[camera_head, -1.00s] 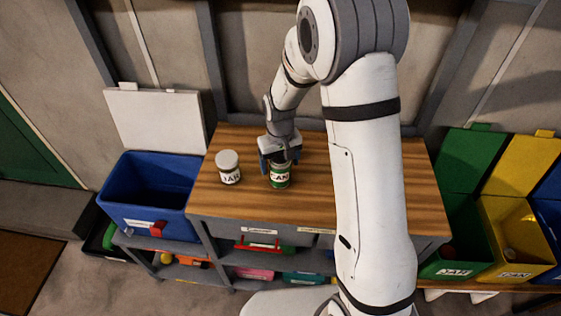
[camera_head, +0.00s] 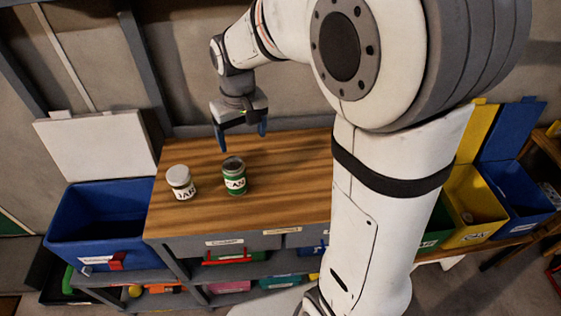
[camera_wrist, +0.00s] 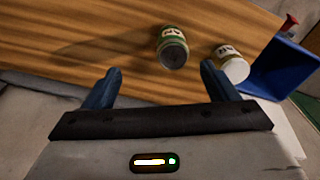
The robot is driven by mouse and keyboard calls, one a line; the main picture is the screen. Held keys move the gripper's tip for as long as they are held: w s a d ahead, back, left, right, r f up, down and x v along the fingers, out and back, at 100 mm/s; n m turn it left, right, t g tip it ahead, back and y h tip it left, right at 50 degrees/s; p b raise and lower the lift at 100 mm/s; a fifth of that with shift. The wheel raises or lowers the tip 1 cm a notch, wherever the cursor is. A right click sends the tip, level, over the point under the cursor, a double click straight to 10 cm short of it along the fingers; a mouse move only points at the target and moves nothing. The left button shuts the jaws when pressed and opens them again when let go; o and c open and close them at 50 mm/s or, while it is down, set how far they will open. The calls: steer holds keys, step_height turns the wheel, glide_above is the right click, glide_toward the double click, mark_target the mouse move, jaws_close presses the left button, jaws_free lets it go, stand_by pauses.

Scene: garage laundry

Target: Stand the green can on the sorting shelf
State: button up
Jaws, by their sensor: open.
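The green can (camera_head: 234,178) stands upright on the wooden top of the sorting shelf (camera_head: 280,190), toward its left side. Its label is partly readable. My gripper (camera_head: 241,138) is open and empty, raised above and behind the can, apart from it. In the wrist view the can (camera_wrist: 172,48) appears beyond the open fingers of my gripper (camera_wrist: 160,85), with nothing between them.
A white-lidded jar (camera_head: 181,183) stands just left of the can. A blue bin (camera_head: 105,225) with its lid raised is at the left. Yellow (camera_head: 470,208) and blue (camera_head: 520,195) bins stand at the right. Drawers and a lower shelf are below the wooden top.

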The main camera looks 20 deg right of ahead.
steer(key=s+d+r+m+t, duration=0.1)
steer(key=s+d+r, duration=0.1)
steer(key=s, duration=0.6)
steer(key=s+d+r+m+t, duration=0.1)
steer(key=s+d+r, duration=0.1)
steer(key=s+d, duration=0.3)
steer(key=s, duration=0.4)
steer(key=shift+s+t, duration=0.25)
steer(key=shift+t, duration=0.15)
steer(key=shift+w+f+b, duration=0.1)
steer(key=shift+f+b, duration=0.55)
steer(key=shift+f, duration=0.1)
